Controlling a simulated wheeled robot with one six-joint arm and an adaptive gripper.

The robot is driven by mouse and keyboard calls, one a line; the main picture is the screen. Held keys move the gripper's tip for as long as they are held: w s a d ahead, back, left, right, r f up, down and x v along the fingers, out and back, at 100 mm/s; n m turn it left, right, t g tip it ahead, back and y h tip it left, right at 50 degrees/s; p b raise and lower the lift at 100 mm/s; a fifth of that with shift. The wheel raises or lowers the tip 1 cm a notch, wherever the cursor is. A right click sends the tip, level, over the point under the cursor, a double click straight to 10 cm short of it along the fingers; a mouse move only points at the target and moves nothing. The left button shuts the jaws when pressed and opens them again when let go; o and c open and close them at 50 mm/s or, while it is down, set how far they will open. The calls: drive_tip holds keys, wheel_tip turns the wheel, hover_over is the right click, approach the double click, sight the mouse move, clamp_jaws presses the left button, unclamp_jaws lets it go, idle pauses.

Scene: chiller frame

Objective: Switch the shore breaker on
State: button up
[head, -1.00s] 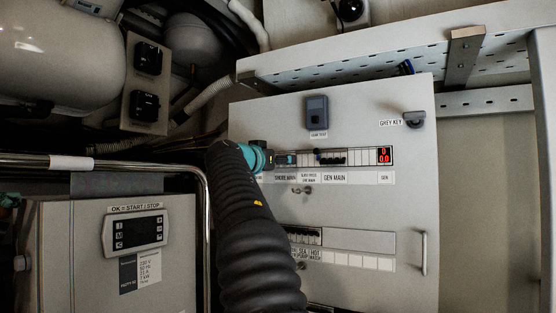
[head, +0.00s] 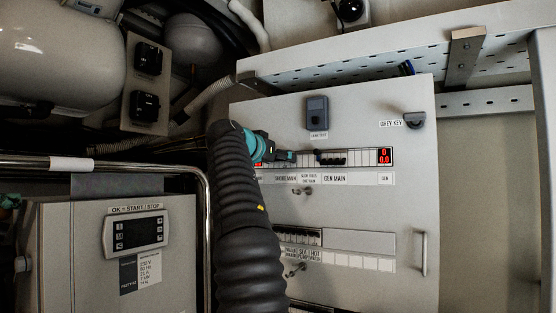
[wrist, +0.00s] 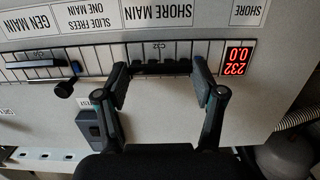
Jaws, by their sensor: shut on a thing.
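The shore breaker (wrist: 160,68), a row of black toggles in the slot by the SHORE MAIN label, sits between my fingertips in the upside-down wrist view. My gripper (wrist: 160,78) is shut on it, one finger at each end. Whether the toggles are up or down is unclear. In the head view my gripper (head: 288,156) is at the panel's upper row and hides the breaker. The shore meter (wrist: 239,57) reads 232 and 0.0 in red.
The gen main breaker (head: 333,158) is right of my gripper, with a black interlock knob (wrist: 64,89) at its near end. The gen meter (head: 385,156) reads 0 and 0.0. A grey box (head: 317,112) projects above the row. A key (head: 414,120) is further right.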

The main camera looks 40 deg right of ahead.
idle(0.8)
drive_tip(key=o, duration=1.1)
drive_tip(key=shift+o, duration=0.2)
drive_tip(key=v, duration=1.2)
